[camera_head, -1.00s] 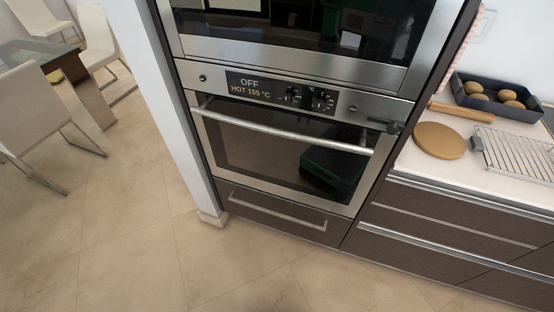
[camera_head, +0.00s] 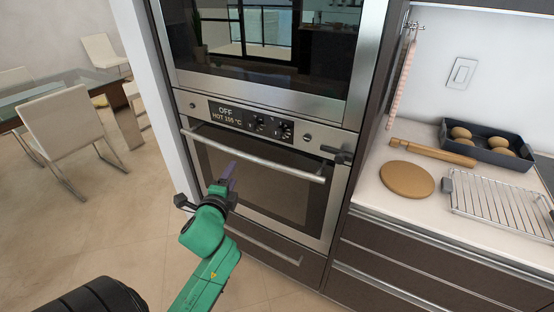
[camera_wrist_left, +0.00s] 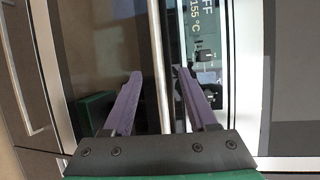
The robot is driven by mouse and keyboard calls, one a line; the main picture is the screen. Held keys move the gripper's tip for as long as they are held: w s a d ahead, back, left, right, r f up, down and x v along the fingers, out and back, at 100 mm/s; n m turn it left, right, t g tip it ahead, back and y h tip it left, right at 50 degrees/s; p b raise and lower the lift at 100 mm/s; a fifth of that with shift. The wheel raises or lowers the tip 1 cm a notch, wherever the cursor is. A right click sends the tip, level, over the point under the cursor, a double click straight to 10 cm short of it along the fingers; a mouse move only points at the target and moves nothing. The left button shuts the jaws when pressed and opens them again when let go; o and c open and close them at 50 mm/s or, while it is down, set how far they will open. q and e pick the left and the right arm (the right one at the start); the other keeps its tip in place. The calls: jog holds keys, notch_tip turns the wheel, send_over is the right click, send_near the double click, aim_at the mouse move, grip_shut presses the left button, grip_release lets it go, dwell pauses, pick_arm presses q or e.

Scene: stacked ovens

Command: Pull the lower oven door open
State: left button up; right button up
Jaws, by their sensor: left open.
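The lower oven's door (camera_head: 290,198) is closed, with dark glass in a steel frame. Its long steel handle (camera_head: 270,163) crosses the door's top. The panel (camera_head: 250,120) above reads OFF, HOT 155 °C. My left gripper (camera_head: 231,168), with purple fingers, is in front of the door, its tips appearing just below the handle's left half. In the left wrist view the gripper (camera_wrist_left: 160,73) is open, and the handle (camera_wrist_left: 157,45) runs lengthwise between the two fingers as seen. I cannot tell how deep it lies between them. My right gripper is not in view.
An upper oven (camera_head: 270,50) sits above. On the right, a counter holds a round board (camera_head: 407,180), a rolling pin (camera_head: 432,153), a wire rack (camera_head: 500,205) and a dark tray (camera_head: 490,153) of rolls. A drawer (camera_head: 265,247) is below the door. Open floor lies left.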

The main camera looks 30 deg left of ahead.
pick_arm(q)
send_near(241, 154)
jog(key=w+a, duration=0.2)
jog(key=x, duration=0.5)
jog(key=f+x, duration=0.1)
jog(key=x, duration=0.2)
jog(key=shift+w+d+p, duration=0.2)
jog(key=shift+w+p, duration=0.15)
jog(key=shift+w, duration=0.05)
jog(key=shift+d, duration=0.1)
grip_shut()
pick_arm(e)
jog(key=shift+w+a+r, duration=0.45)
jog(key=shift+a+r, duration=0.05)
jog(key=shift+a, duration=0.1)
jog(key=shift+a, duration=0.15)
